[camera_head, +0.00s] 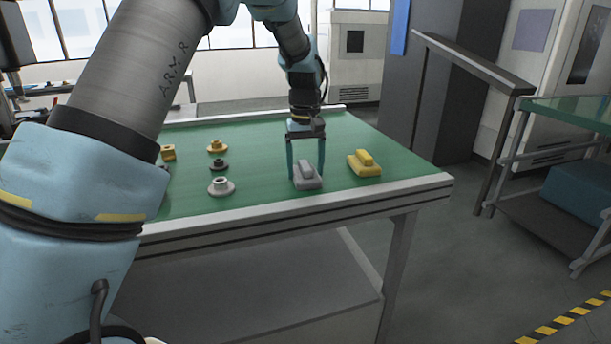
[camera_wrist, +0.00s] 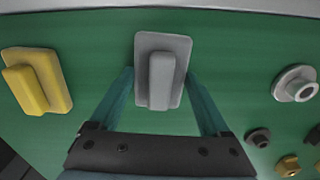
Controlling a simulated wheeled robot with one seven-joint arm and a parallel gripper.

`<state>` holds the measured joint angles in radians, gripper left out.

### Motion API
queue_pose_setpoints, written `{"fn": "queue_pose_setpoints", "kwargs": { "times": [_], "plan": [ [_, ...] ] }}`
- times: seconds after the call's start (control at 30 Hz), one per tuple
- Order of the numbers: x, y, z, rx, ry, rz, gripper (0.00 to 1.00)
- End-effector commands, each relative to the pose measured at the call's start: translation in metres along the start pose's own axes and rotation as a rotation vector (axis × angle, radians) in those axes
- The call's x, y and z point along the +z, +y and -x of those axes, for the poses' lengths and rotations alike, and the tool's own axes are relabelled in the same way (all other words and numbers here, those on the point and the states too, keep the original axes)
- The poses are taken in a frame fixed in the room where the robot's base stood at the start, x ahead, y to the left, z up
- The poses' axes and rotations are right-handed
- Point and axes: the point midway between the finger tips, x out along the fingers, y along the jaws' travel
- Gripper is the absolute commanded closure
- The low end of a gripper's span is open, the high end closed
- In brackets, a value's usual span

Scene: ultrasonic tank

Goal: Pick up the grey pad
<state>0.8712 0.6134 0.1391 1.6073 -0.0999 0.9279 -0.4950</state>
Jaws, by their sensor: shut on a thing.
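The grey pad (camera_head: 308,180) is a flat block with a raised ridge on top. It is on the green table top near its front edge, and in the wrist view it shows at the upper middle (camera_wrist: 173,52). My gripper (camera_head: 305,170) points down over it, with its two teal fingers on either side of the ridge. In the wrist view the fingertips (camera_wrist: 158,74) reach the ridge's sides, and the gripper is shut on the pad. The pad looks to be at table height; I cannot tell whether it touches the surface.
A yellow pad (camera_head: 364,164) lies just right of the grey one. To the left are a light grey flanged ring (camera_head: 221,187), a dark ring (camera_head: 219,165), a yellow flanged piece (camera_head: 217,146) and a small yellow block (camera_head: 168,152). The green table (camera_head: 400,172) is clear at the right corner.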

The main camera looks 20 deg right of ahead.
Motion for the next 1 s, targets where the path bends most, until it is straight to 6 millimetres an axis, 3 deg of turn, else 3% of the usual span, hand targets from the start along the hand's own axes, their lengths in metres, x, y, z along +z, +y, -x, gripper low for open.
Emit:
{"fn": "queue_pose_setpoints", "kwargs": {
  "times": [0.13, 0.47, 0.8, 1.0],
  "plan": [
    [0.0, 0.0, 0.0, 0.0, 0.0, 0.0, 0.75],
    [-0.001, 0.001, 0.008, 0.002, 0.002, 0.0, 0.75],
    [-0.001, 0.001, 0.071, 0.002, 0.004, 0.0, 0.75],
    [-0.001, 0.001, 0.095, 0.001, 0.002, 0.0, 0.75]
  ]
}}
